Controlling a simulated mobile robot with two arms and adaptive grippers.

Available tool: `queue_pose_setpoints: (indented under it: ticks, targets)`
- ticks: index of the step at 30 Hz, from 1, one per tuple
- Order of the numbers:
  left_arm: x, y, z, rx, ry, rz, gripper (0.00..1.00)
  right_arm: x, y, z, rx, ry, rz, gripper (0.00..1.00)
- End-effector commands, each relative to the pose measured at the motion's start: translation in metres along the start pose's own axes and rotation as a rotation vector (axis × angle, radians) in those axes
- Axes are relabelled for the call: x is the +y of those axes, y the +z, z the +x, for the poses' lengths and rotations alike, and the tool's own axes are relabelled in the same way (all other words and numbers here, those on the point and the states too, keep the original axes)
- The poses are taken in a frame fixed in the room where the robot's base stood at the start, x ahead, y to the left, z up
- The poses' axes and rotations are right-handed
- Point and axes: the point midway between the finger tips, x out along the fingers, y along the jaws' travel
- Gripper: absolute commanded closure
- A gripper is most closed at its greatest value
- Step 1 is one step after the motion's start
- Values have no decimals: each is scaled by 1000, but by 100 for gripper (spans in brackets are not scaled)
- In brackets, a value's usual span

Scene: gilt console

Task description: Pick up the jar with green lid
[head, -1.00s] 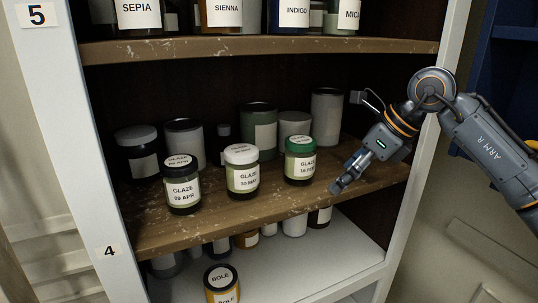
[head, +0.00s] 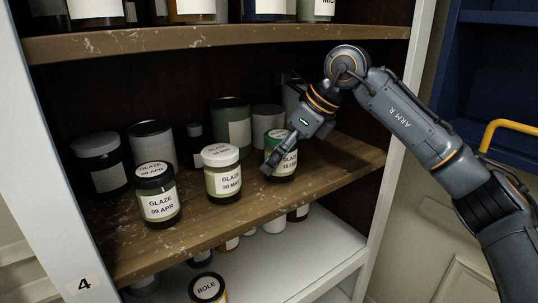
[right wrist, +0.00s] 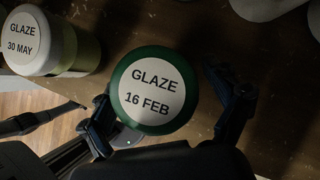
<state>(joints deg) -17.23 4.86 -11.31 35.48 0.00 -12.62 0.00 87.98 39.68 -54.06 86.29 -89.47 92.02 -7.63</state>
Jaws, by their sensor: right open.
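The jar with the green lid (head: 284,164) stands upright on the wooden shelf, at the right of a front row of jars. Its label reads GLAZE; in the right wrist view its lid (right wrist: 152,90) reads GLAZE 16 FEB. My right gripper (head: 276,160) is open at the jar and partly covers it in the head view. In the right wrist view the gripper's fingers (right wrist: 168,112) are on either side of the lid, with a visible gap on the right. I cannot tell whether the left finger touches the jar.
The white-lidded jar (head: 222,174) stands just left of the green-lidded one, and a black-lidded jar (head: 157,195) is further left. Several taller jars, including a dark green one (head: 231,125), stand behind. The upper shelf (head: 220,42) lies overhead. The shelf's right end (head: 350,160) is clear.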

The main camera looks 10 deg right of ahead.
Motion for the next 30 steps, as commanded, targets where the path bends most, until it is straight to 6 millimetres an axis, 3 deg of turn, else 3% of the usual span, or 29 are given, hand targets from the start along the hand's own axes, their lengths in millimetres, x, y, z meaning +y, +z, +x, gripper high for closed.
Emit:
queue_pose_setpoints:
  ticks: [3,10,21,30]
  targets:
    - [4,-3,11,5,4,-2,60,0,-3,12,0,-2,3,11]
    - [6,-5,9,8,6,-2,60,0,-2,13,4,0,6,11]
    - [8,0,9,1,10,2,60,1,-3,14,5,1,5,80]
    - [6,0,9,2,7,1,60,1,-4,14,7,2,7,84]
